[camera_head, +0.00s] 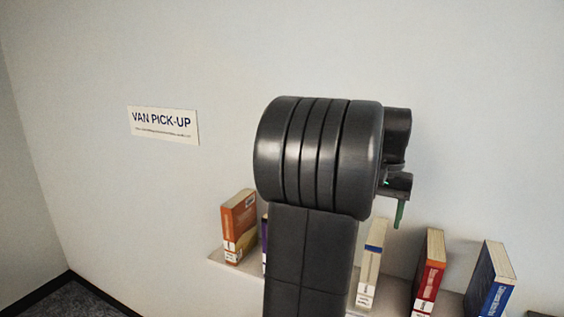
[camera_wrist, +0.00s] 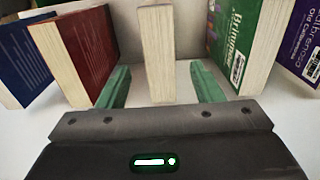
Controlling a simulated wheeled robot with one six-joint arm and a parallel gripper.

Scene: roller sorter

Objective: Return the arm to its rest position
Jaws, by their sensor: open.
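My gripper (camera_wrist: 159,68) is open in the wrist view, with one green finger on each side of a cream-coloured book (camera_wrist: 160,35). The book stands upright between the fingers, and a gap shows on both sides of it. In the head view my arm bends in front of the shelf, and only one green finger of my gripper (camera_head: 400,214) shows at its right. The cream book with a blue band (camera_head: 370,275) stands below, partly behind my arm.
Red (camera_wrist: 92,45) and blue (camera_wrist: 28,55) books stand left in the wrist view; green (camera_wrist: 226,35) and purple (camera_wrist: 301,40) ones stand right. In the head view, an orange book (camera_head: 240,220) stands on the shelf (camera_head: 228,265). A "VAN PICK-UP" sign (camera_head: 162,124) hangs on the wall.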

